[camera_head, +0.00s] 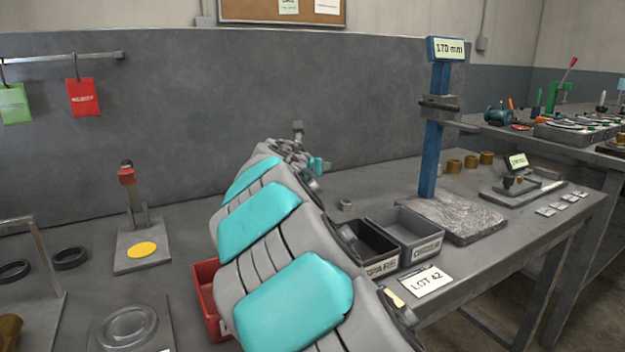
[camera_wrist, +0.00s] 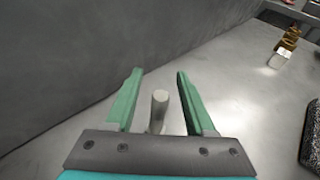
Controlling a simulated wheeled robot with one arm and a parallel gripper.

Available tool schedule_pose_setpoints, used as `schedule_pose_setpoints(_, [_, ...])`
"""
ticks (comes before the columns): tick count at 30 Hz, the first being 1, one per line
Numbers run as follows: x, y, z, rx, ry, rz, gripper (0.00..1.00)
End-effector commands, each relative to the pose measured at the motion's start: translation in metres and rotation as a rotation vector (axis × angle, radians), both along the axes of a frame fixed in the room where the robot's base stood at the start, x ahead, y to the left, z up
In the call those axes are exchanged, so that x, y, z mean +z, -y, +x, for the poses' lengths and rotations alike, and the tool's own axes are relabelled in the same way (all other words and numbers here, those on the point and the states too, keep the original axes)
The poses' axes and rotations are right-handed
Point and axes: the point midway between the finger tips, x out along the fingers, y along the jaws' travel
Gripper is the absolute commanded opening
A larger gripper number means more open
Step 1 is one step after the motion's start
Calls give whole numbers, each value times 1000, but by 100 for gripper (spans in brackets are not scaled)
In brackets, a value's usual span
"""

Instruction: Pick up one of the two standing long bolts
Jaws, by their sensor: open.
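My gripper (camera_wrist: 159,73) is open, with its two green fingers apart in the wrist view. A pale grey round-ended rod (camera_wrist: 160,103), which looks like one of the long bolts, shows between the fingers, with a gap on each side. Its lower part is hidden behind the gripper's dark crosspiece. I cannot make out a second long bolt for certain in either view. In the head view my arm stretches over the bench toward the back wall panel and hides much of the area around the gripper.
A blue gauge post (camera_head: 432,150) stands right of my arm. A black bin (camera_head: 372,246) and grey bin (camera_head: 408,235) lie close beside the arm, and a red bin (camera_head: 206,300) is partly under it. A small nut (camera_head: 345,205) and several brass pieces (camera_head: 470,161) stand on the bench.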

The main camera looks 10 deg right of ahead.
Motion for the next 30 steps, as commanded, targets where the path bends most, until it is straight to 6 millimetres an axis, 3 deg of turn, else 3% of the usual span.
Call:
schedule_pose_setpoints(5, [1, 0, 0, 0, 1, 0, 54])
schedule_pose_setpoints(19, [1, 0, 0, 0, 1, 0, 1])
schedule_pose_setpoints(30, [1, 0, 0, 0, 1, 0, 0])
